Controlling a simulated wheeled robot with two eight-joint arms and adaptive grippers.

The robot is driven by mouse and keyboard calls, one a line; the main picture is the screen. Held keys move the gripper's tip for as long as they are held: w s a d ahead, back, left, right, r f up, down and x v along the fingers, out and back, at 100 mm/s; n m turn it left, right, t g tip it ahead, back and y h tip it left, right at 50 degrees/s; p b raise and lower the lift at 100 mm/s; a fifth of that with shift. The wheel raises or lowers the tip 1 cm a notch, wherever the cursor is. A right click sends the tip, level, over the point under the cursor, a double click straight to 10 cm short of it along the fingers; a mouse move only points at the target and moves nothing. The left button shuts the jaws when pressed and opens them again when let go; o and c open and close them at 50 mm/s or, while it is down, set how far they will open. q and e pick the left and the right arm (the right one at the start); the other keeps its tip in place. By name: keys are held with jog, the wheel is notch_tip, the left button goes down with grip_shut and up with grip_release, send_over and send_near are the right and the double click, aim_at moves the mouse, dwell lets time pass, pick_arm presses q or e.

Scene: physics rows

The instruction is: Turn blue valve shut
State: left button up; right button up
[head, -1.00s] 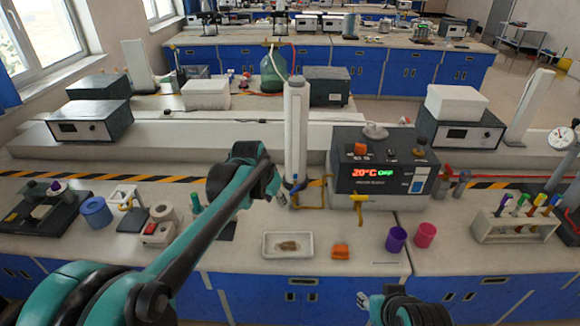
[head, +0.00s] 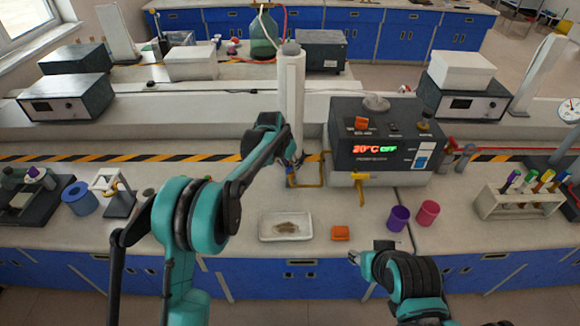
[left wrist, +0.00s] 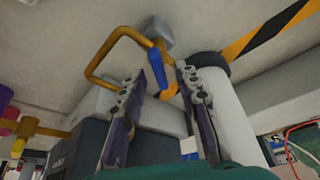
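The blue valve handle (left wrist: 157,68) shows in the left wrist view on a yellow pipe (left wrist: 108,50) beside a white column. My left gripper (left wrist: 161,76) is open, with one finger on each side of the handle. I cannot tell whether the fingers touch it. In the head view my left gripper (head: 293,162) is at the base of the white column (head: 291,100), and mostly hides the handle. My right gripper (head: 358,258) is low in the head view, in front of the bench, apart from the valve; its fingers are too small to read.
A grey heater box (head: 380,135) with a lit display stands right of the valve. A tube rack (head: 520,203) is farther right.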

pick_arm(q)
jog(key=shift+w+f, duration=0.1)
jog(key=shift+f, duration=0.05)
grip_shut()
jog(key=shift+m, duration=0.3)
jog(key=m+g+h+p, duration=0.1)
jog(key=m+p, duration=0.1)
jog(key=m, duration=0.2)
jog(key=shift+w+a+p, duration=0.1)
jog(key=shift+p, duration=0.25)
jog(key=m+g+p, duration=0.1)
jog(key=m, duration=0.2)
jog(key=m+g+h+p, duration=0.1)
jog(key=m, duration=0.2)
jog(key=shift+w+g, duration=0.1)
jog(key=shift+g, duration=0.2)
jog(key=shift+m+p, duration=0.3)
jog(key=shift+m, duration=0.1)
grip_release()
